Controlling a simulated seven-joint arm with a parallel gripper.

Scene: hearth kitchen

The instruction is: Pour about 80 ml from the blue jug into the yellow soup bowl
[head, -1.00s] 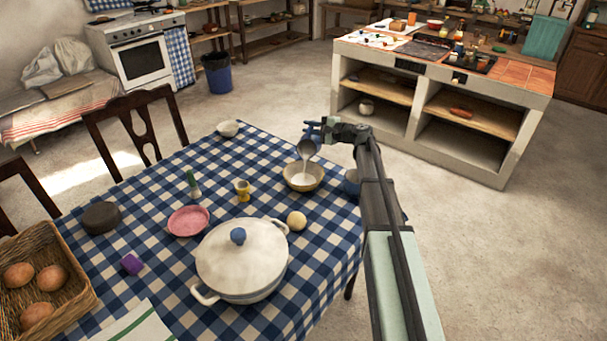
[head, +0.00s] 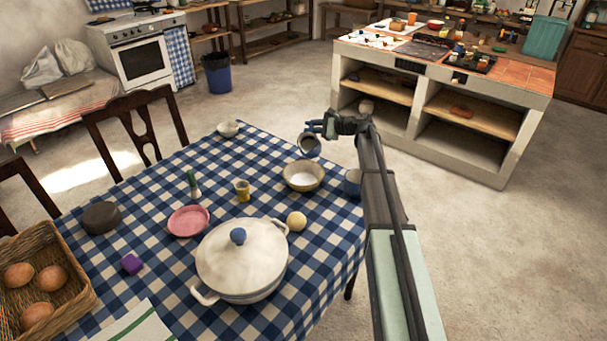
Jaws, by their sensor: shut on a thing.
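The blue jug (head: 310,149) hangs in the air just above and behind the yellow soup bowl (head: 303,187). My gripper (head: 316,127) is shut on the jug. The jug is tilted with its dark mouth toward the camera, and no stream shows from it. The bowl stands on the checked tablecloth near the table's right edge, apart from the jug. Its inside looks pale; the liquid level cannot be told.
A blue mug (head: 352,186) stands right of the bowl, partly hidden by my arm. A white lidded pot (head: 240,262), a round yellowish thing (head: 296,221), an egg cup (head: 242,190) and a pink dish (head: 188,221) stand nearer the camera. A small white bowl (head: 228,129) is at the back.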

